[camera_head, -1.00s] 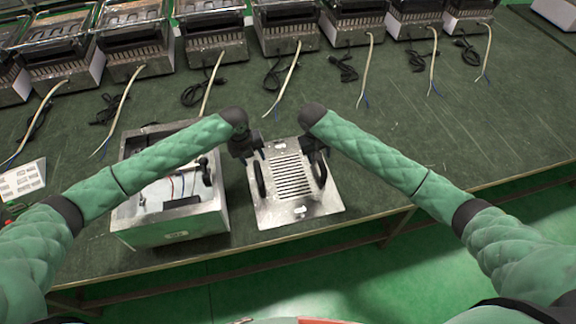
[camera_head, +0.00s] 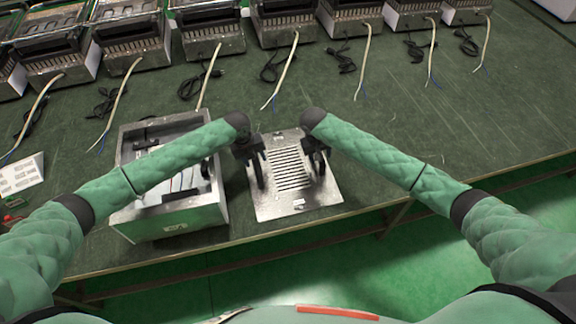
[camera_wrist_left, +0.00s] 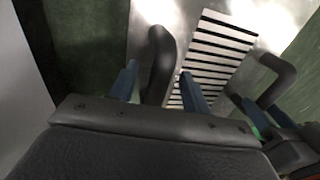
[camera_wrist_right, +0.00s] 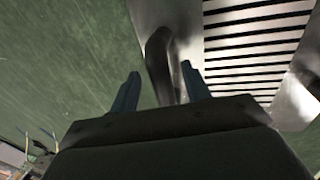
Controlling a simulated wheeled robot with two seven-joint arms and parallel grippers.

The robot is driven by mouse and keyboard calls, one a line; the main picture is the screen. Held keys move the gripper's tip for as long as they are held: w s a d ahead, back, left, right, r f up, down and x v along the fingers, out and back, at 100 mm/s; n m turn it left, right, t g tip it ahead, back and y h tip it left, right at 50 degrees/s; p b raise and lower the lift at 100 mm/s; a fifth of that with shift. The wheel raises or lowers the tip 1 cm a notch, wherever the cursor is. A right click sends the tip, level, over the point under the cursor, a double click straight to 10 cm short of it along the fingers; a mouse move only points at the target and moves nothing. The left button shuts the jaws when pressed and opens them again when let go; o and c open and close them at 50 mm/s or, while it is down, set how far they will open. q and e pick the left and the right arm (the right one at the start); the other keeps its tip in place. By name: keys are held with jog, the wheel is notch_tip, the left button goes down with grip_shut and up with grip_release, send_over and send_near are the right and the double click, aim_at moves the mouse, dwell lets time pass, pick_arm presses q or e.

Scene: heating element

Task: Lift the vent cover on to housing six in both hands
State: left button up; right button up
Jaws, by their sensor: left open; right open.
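The vent cover (camera_head: 290,203) is a flat metal plate with a slotted middle, lying on the green table. It has two black handles, one at each side. My left gripper (camera_head: 254,160) is open at its left handle; in the left wrist view the open fingers (camera_wrist_left: 160,85) stand either side of this handle (camera_wrist_left: 160,58). My right gripper (camera_head: 314,155) is open at the right handle (camera_head: 319,164); in the right wrist view its fingers (camera_wrist_right: 162,90) straddle that handle (camera_wrist_right: 157,60). The open metal housing (camera_head: 215,212) stands left of the cover, partly hidden by my left arm.
A row of finished-looking units (camera_head: 213,38) with pale cables stands along the back of the table. Black cords lie before them. A white sheet (camera_head: 20,175) lies at the left. The table right of the cover (camera_head: 440,135) is clear.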

pick_arm(q)
jog(key=shift+d+f, duration=0.2)
jog(key=shift+f, duration=0.6)
pick_arm(e)
jog(key=shift+d+f, duration=0.15)
jog(key=shift+f, duration=0.7)
pick_arm(q)
grip_shut()
pick_arm(e)
grip_shut()
jog(key=shift+w+r, duration=0.1)
